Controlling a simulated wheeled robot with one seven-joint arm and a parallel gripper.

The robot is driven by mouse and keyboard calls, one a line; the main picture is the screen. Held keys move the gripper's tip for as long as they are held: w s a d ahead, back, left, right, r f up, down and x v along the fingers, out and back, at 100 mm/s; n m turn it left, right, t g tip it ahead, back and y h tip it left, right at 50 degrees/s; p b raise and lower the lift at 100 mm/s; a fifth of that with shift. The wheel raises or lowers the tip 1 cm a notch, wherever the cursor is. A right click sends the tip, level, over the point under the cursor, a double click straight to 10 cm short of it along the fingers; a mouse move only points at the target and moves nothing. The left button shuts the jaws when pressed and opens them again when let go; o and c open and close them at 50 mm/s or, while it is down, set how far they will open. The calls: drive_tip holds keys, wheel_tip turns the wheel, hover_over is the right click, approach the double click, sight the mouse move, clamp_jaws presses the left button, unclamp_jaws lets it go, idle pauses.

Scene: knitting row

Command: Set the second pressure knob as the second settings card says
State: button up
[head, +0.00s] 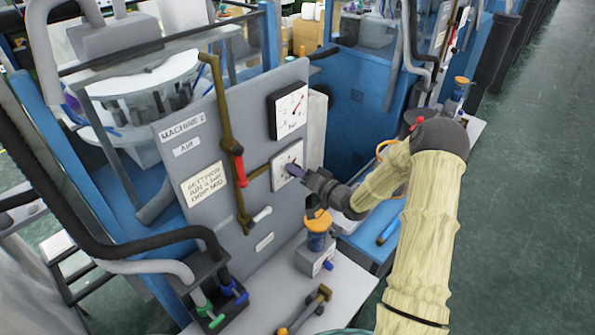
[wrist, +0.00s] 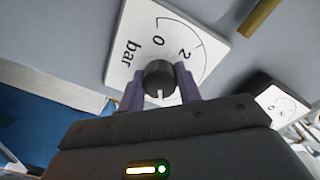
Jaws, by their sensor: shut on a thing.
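A grey panel labelled MACHINE (head: 190,130) carries a white square dial plate (head: 281,158) with a dark knob. In the wrist view the plate (wrist: 128,50) shows "bar", 0, 2 and an arc. The round dark knob (wrist: 159,74) has a pale mark pointing toward my gripper, down in that picture. My gripper (wrist: 160,88) is shut on the knob, one purple finger on each side. In the head view my gripper (head: 294,170) hides most of the knob.
A framed gauge (head: 288,109) with a red needle is above the dial. A brass pipe with a red-handled valve (head: 239,165) runs left of it. An orange-topped jar (head: 317,230) stands below my gripper. A tool holder (head: 208,292) is at the lower left.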

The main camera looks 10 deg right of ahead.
idle(0.3)
drive_tip(key=o, duration=1)
drive_tip(key=shift+d, duration=0.1)
drive_tip(key=b+v, duration=0.4)
drive_tip(key=v, duration=1.3)
drive_tip(key=shift+s, duration=0.2)
drive_tip(key=shift+d, duration=0.1)
